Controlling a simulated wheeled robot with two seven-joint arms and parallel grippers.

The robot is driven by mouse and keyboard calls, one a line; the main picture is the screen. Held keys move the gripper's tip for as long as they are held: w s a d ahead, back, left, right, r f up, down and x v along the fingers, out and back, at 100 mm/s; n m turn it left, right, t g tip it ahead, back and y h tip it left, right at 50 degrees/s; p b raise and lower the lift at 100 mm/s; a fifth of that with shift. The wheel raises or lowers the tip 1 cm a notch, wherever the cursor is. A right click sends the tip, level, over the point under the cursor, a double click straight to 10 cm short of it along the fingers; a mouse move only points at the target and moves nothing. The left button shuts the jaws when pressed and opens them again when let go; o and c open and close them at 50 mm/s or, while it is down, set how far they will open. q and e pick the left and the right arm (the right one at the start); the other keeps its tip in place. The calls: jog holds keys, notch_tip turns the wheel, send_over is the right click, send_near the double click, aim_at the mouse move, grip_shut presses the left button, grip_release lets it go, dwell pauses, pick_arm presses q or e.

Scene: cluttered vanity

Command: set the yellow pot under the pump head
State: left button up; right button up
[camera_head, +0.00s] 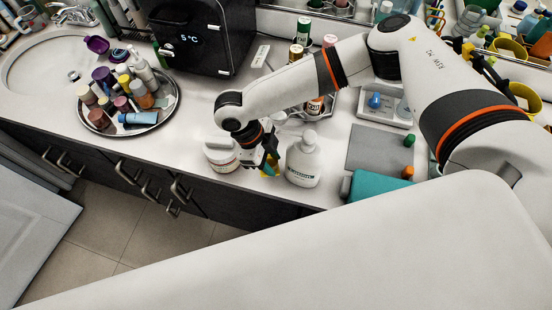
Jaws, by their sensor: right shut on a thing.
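A small yellow pot (269,171) shows low in the jaws of my right gripper (268,163), which is shut on it. Most of the pot is hidden by the gripper. A white pump bottle (302,165) with a rounded body stands upright just right of the gripper. Its white pump head (307,137) is on top. The gripper and pot are close beside the bottle's left side, and I cannot tell whether they touch it. My left gripper is out of view.
A white jar (221,156) stands just left of my right gripper. A round tray (169,107) crowded with bottles is further left, by the sink (35,72). A grey mat (372,150) and teal case (378,187) lie to the right. The counter's front edge is close.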

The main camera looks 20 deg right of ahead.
aim_at(276, 166)
jog(key=shift+d+r, duration=0.15)
jog(key=shift+d, duration=0.25)
jog(key=f+p, duration=0.2)
jog(key=f, duration=0.1)
jog(key=shift+d, duration=0.35)
jog(key=shift+f, duration=0.35)
jog(key=shift+f, duration=0.25)
jog(key=o, duration=1)
jog(key=shift+r, duration=0.1)
jog(key=shift+o, duration=0.2)
